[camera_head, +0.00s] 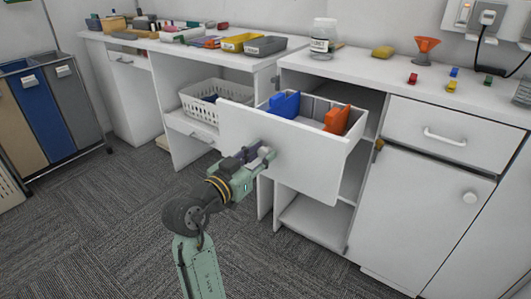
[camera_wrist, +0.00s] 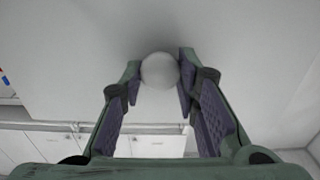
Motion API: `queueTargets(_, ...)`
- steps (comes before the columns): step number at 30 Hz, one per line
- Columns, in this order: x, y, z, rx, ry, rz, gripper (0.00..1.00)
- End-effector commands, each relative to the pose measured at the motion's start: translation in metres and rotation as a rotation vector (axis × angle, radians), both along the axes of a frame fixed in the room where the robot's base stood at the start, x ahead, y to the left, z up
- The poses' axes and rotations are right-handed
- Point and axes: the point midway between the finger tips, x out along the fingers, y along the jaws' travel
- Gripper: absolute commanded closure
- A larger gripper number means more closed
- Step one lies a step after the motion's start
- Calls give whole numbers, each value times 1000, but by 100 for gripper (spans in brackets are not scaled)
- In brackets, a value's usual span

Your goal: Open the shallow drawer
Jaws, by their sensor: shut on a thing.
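A drawer with a plain white front (camera_head: 283,158) stands pulled out from the middle of the white cabinet. A blue item (camera_head: 284,105) and an orange item (camera_head: 337,120) show inside it. My gripper (camera_head: 262,157) is at the drawer front, shut on its round knob. In the wrist view the pale knob (camera_wrist: 160,71) sits between the two purple-padded fingers, with the white front filling the view behind it. In the head view my gripper partly hides the knob.
A white basket (camera_head: 200,114) sits on the shelf at left. Bins (camera_head: 45,92) stand at far left. Carpet in front is clear.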

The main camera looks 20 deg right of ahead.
Motion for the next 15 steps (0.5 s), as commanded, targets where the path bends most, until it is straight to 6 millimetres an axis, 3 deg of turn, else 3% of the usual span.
queueTargets(15,-4,6,1,-1,-2,1,100)
